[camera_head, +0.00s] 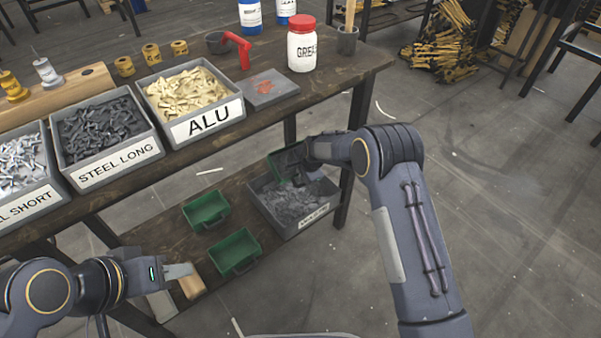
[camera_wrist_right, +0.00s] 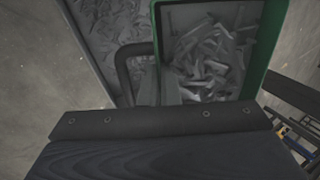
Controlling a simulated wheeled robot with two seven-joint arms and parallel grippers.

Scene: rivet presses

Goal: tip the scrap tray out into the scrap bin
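The grey scrap bin (camera_head: 264,208), with a white label too small to read, stands on the lower shelf and holds grey metal pieces. A green tray (camera_head: 279,168) is at its back edge, in my right gripper (camera_head: 303,158). In the right wrist view the tray (camera_wrist_right: 272,45) shows grey scrap pieces (camera_wrist_right: 210,62) inside. A dark handle (camera_wrist_right: 122,72) shows beside the tray, and the bin's contents (camera_wrist_right: 110,25) lie beyond it. The right fingertips are mostly hidden. My left gripper (camera_head: 180,271) is over the shelf's front left, away from the bin; its finger gap is unclear.
Two empty-looking green trays (camera_head: 206,210) (camera_head: 235,251) sit on the lower shelf left of the bin. The upper bench holds rivet bins, including the ALU bin (camera_head: 207,124), and a grease jar (camera_head: 302,44).

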